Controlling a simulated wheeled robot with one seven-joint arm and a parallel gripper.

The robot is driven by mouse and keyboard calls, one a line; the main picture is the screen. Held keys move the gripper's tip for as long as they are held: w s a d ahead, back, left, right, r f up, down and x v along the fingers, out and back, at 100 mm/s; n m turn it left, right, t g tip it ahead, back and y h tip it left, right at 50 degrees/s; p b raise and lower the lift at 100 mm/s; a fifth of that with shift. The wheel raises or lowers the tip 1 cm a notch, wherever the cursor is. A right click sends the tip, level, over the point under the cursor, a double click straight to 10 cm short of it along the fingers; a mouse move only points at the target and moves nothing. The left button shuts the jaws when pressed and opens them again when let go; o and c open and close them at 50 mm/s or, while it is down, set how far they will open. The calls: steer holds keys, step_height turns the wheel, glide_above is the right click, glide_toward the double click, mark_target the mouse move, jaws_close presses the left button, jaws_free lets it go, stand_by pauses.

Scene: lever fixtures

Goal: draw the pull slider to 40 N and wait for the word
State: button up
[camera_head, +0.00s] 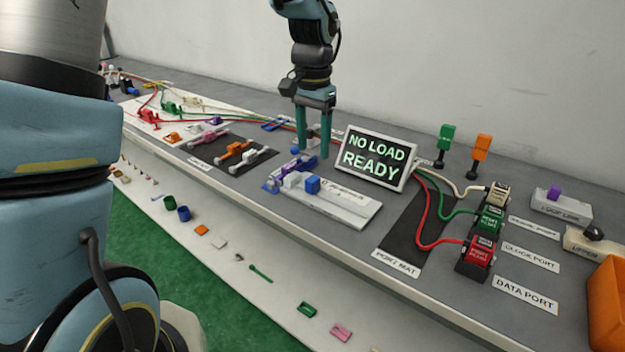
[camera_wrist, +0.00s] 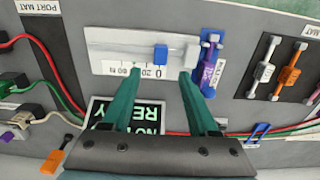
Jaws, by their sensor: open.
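The pull slider is a pale plate (camera_head: 352,206) with a blue block (camera_head: 312,185) near its left end, beside a white block (camera_head: 292,180). In the wrist view the plate (camera_wrist: 115,45) carries a printed scale, and the blue block (camera_wrist: 160,54) stands near the 0 mark. My gripper (camera_head: 313,153) is open and empty, pointing down behind the slider. In the wrist view its green fingers (camera_wrist: 157,74) are spread, with the tips on either side of the blue block's line but short of it. The display (camera_head: 375,158) reads "NO LOAD READY".
A purple and blue fixture (camera_head: 288,170) lies close beside the slider's left end. The display stands just right of my gripper. A dark port mat (camera_head: 415,235) with red, green and white cables lies to the right. Orange and white levers (camera_head: 236,152) sit on the left mat.

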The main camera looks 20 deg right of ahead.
mark_target(312, 178)
step_height(312, 178, down, 10)
steer(key=shift+a+r+p, duration=0.1)
steer(key=shift+r+p, duration=0.15)
steer(key=shift+p, duration=0.15)
